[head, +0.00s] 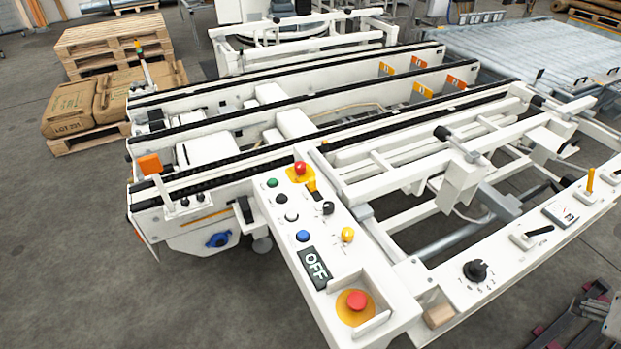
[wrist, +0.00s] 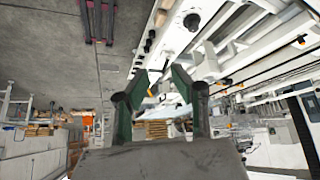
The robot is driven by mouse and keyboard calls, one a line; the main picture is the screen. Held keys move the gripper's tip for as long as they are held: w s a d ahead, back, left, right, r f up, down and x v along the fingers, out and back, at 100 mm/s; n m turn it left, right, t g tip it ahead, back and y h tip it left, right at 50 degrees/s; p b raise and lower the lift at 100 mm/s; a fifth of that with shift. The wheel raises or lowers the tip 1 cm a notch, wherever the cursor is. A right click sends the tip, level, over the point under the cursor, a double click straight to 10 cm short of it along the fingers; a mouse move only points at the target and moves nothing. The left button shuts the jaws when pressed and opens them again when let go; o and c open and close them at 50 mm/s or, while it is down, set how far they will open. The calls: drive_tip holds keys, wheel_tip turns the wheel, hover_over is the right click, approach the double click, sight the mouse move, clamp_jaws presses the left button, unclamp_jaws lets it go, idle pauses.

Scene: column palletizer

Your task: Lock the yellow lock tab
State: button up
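A small yellow tab (head: 312,186) sits on the white control panel, just below a red button (head: 300,168) on a yellow base. I take it to be the lock tab; whether it is locked is too small to tell. My gripper (wrist: 157,78) shows in the wrist view with its two green-padded fingers apart. Nothing is clearly held between them. A small yellow piece (wrist: 151,91) shows between the fingers, beyond them; I cannot tell which part it is. I cannot make out my gripper for sure in the head view.
The panel also carries a yellow knob (head: 347,235), a blue button (head: 303,236), an OFF display (head: 314,268) and a red emergency button (head: 357,301). A second panel with a black rotary knob (head: 475,271) and upright yellow lever (head: 590,181) is at right. Floor is clear at lower left.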

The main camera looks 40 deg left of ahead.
drive_tip(key=shift+n+g+y, duration=0.3)
drive_tip(key=shift+n+g, duration=0.3)
drive_tip(key=shift+n, duration=0.1)
drive_tip(key=w+a+r, duration=0.1)
drive_tip(key=w, duration=0.1)
drive_tip(key=w+a+r, duration=0.3)
drive_tip(key=w+r, duration=0.1)
drive_tip(key=shift+a, duration=0.2)
clamp_jaws()
drive_tip(key=w+a+r+n+g+p, duration=0.1)
drive_tip(key=w+a+r+n+g, duration=0.15)
drive_tip(key=w+a, duration=0.75)
drive_tip(key=w+a+r+n+g+p, duration=0.1)
drive_tip(key=w+a+n, duration=0.35)
drive_tip(key=a, duration=0.85)
drive_tip(key=a+f+n+g+h, duration=0.1)
drive_tip(key=a+f, duration=0.5)
drive_tip(key=a, duration=0.5)
drive_tip(key=s+a+f+n+g+h+p, duration=0.1)
drive_tip(key=a+f, duration=0.4)
drive_tip(key=a, duration=0.7)
drive_tip(key=a+f+n+g+h, duration=0.1)
drive_tip(key=a+f, duration=0.5)
drive_tip(key=a, duration=0.6)
drive_tip(key=shift+s+a+f+n+g+p, duration=0.2)
drive_tip(key=shift+f+n+g+p, duration=0.1)
drive_tip(key=shift+g+p, duration=0.1)
